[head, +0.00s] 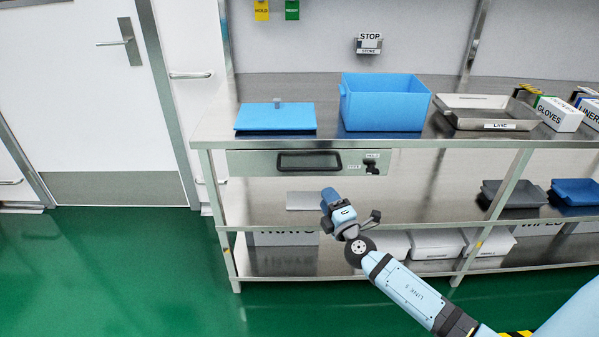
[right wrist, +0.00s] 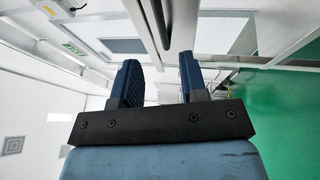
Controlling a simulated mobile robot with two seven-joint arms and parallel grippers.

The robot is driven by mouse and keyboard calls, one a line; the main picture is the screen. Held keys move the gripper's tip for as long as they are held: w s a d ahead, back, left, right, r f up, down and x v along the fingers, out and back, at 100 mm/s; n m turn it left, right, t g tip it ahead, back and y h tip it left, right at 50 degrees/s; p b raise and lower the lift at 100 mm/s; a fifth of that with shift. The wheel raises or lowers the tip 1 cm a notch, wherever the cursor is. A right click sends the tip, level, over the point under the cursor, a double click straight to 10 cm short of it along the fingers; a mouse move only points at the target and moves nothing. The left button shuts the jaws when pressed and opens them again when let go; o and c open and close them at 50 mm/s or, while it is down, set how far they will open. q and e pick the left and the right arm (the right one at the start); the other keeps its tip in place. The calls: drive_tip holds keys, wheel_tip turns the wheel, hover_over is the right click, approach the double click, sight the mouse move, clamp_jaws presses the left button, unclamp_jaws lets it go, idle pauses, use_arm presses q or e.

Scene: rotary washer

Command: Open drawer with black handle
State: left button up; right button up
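The drawer (head: 240,163) sits under the left end of the steel bench top and looks closed. Its black handle (head: 309,169) is a wide loop on the grey front. My right gripper (head: 331,197) is below the handle and a little to its right in the head view, apart from it. In the right wrist view my right gripper (right wrist: 160,75) has its two dark blue fingers spread with nothing between them. A dark bar (right wrist: 182,25) shows beyond the fingers; I cannot tell for sure that it is the handle. My left gripper is out of view.
A black lock-like fitting (head: 371,167) is right of the handle. On the bench (head: 215,128) are a blue lid (head: 275,122), a blue bin (head: 387,108) and a steel tray (head: 488,113). Lower shelves hold boxes and trays. Green floor (head: 120,270) is clear at left.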

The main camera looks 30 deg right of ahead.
sight(309, 169)
drive_tip(key=x, duration=1.2)
drive_tip(key=shift+w+p, duration=0.15)
drive_tip(key=shift+p, duration=0.15)
drive_tip(key=shift+a, duration=0.1)
clamp_jaws()
